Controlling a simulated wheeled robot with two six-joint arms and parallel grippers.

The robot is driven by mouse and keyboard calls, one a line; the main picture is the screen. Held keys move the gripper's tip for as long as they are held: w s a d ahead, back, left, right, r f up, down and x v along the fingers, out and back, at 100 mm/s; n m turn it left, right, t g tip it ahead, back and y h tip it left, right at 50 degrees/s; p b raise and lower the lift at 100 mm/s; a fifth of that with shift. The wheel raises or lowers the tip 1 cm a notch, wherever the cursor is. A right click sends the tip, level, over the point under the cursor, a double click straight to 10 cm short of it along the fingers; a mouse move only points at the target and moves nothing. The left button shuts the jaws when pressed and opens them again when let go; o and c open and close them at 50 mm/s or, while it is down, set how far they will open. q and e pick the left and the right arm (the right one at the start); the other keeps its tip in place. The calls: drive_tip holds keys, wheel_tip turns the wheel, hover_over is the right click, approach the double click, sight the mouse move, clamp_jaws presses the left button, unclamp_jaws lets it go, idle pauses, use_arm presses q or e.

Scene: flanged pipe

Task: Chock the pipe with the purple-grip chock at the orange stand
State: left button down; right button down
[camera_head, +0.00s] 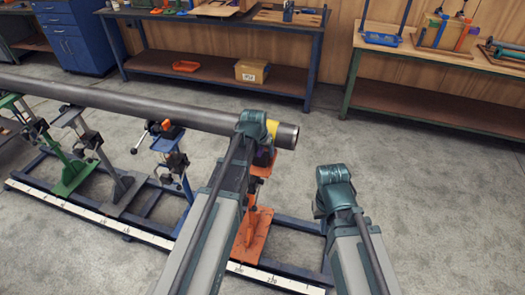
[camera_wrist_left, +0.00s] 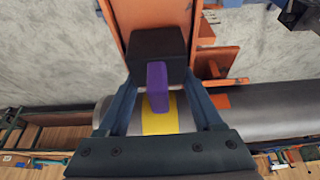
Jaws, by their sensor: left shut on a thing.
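The long grey pipe (camera_head: 190,115) lies across the stands, its open end at right. A yellow band (camera_head: 272,127) circles it near that end, above the orange stand (camera_head: 253,235). In the left wrist view, the chock is a black block (camera_wrist_left: 158,55) with a purple grip (camera_wrist_left: 157,85). My left gripper (camera_wrist_left: 160,92) is shut on the purple grip. The block overlaps the orange stand (camera_wrist_left: 115,15) and sits close to the pipe (camera_wrist_left: 265,110); contact is unclear. In the head view my left wrist mostly hides the chock. My right gripper (camera_head: 335,190) is right of the pipe end, its fingers hidden.
Blue (camera_head: 167,145), grey (camera_head: 90,145) and green (camera_head: 72,178) stands line the base rail to the left. A white scale strip (camera_head: 110,222) runs along the rail. Workbenches (camera_head: 200,65) stand at the back. The floor at right (camera_head: 450,190) is clear.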

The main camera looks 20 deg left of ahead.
use_arm(q)
drive_tip(key=shift+w, duration=1.4)
idle(0.4)
unclamp_jaws()
drive_tip(key=shift+r, duration=0.1)
idle(0.4)
drive_tip(key=shift+w+r+p+v, duration=0.1)
drive_tip(key=shift+w+p+v, duration=0.15)
drive_tip(key=shift+p+v, duration=0.9)
drive_tip(key=shift+w+r+p+v, duration=0.1)
drive_tip(key=shift+w+p+v, duration=0.15)
drive_tip(key=shift+p+v, duration=0.9)
drive_tip(key=shift+w+r+p+v, duration=0.1)
drive_tip(key=shift+w+p+v, duration=0.15)
drive_tip(key=shift+p+v, duration=0.85)
drive_tip(key=shift+d, duration=0.1)
drive_tip(key=shift+f, duration=0.1)
drive_tip(key=s+d+f+g, duration=0.2)
drive_tip(key=s+g, duration=0.1)
drive_tip(key=s, duration=1.7)
drive_tip(key=s+d+m+g+y, duration=0.1)
drive_tip(key=s+d+m, duration=0.2)
drive_tip(key=s+d, duration=0.3)
drive_tip(key=d, duration=0.5)
drive_tip(key=shift+g+y, duration=0.3)
drive_tip(key=shift+g, duration=0.1)
